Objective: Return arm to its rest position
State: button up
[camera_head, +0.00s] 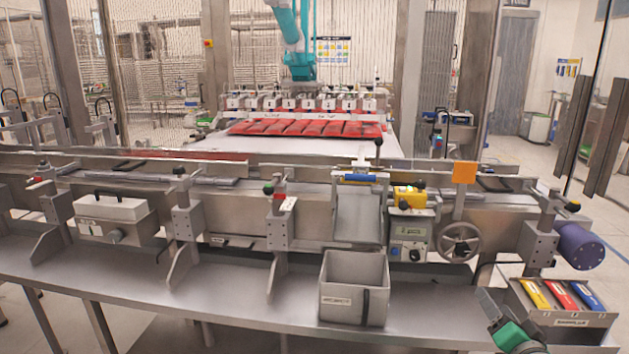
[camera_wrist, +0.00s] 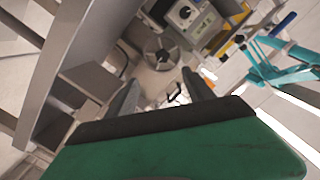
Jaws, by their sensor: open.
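My gripper (camera_wrist: 162,90) shows in the wrist view with its two dark fingers apart and nothing held between them. Its green body fills the bottom of that view. In the head view, green and dark grey parts of my arm show at the bottom right, just left of the sample tray (camera_head: 572,319). Whether they touch the tray is hard to tell. The tray holds a yellow packet (camera_head: 534,293), a red packet (camera_head: 560,294) and a blue packet (camera_head: 587,294).
A grey bin (camera_head: 341,304) stands on the metal ledge (camera_head: 225,298) at front centre. The conveyor behind carries a handwheel (camera_head: 460,241), an orange plate (camera_head: 465,172) and a purple cylinder (camera_head: 580,246). A teal robot arm (camera_head: 292,40) hangs over red packs at the back.

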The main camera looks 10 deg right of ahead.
jog(key=w+a+r+n+g+y+p, duration=0.1)
jog(key=a+r+n+g+y+p, duration=0.4)
jog(key=a, duration=0.6)
jog(key=w+a+n+g+y+p, duration=0.1)
jog(key=a+n+g+p, duration=0.2)
jog(key=a+p, duration=0.7)
jog(key=s+a+r+n+g+h+p, duration=0.2)
jog(key=s+a+r+g+p, duration=0.3)
jog(key=s, duration=0.8)
jog(key=a+r+p, duration=0.1)
jog(key=a+r, duration=0.2)
jog(key=a, duration=0.2)
jog(key=shift+s+a+g, duration=0.2)
jog(key=shift+s+g, duration=0.1)
jog(key=shift+g, duration=0.1)
